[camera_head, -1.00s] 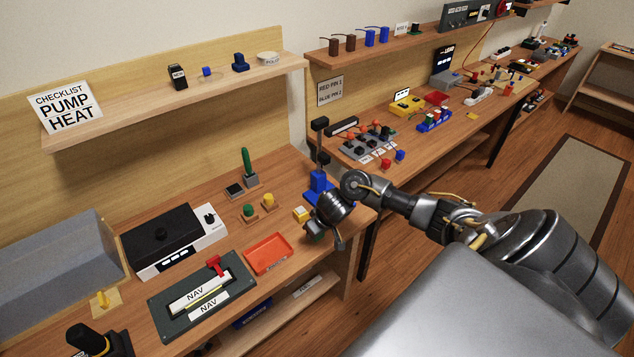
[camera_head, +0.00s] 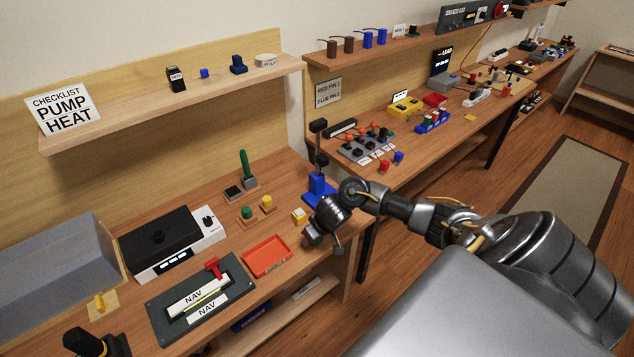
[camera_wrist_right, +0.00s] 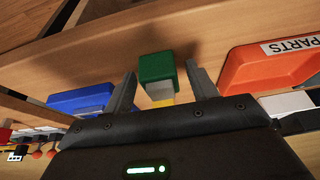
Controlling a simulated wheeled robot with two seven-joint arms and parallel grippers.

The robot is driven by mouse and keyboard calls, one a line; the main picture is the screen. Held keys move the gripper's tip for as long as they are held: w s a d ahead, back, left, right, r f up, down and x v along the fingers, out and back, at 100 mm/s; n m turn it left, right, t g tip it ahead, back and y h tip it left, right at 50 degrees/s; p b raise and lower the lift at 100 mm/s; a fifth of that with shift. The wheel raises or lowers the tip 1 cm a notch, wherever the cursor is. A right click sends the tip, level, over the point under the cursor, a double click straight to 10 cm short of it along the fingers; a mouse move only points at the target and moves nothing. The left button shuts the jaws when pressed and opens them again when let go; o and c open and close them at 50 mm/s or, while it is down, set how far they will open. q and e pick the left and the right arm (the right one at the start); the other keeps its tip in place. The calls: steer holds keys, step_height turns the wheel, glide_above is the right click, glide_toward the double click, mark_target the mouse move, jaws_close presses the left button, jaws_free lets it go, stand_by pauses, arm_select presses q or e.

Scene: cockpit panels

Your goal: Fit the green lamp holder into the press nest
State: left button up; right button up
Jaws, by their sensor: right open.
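A green block (camera_wrist_right: 157,68), which looks like the green lamp holder, stands between the fingers of my right gripper (camera_wrist_right: 161,86) in the right wrist view. Pale and yellow parts show just below it. The fingers are open, with a gap on each side of it. In the head view a small white and yellow piece (camera_head: 299,216) sits beside my right gripper (camera_head: 312,238), whose fingers are partly hidden by my wrist. The blue press (camera_head: 318,188) stands just behind my wrist, and its nest cannot be made out. My left gripper is out of view.
An orange parts tray (camera_head: 267,256) lies left of my right gripper, and it shows in the wrist view (camera_wrist_right: 262,72). Green (camera_head: 247,212) and yellow (camera_head: 267,202) buttons and a green-handled lever (camera_head: 245,167) stand behind it. The table's right edge is close to my wrist.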

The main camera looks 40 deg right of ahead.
steer(key=p+v, duration=0.4)
steer(key=v, duration=0.8)
steer(key=shift+a+r, duration=0.1)
steer(key=shift+a, duration=0.05)
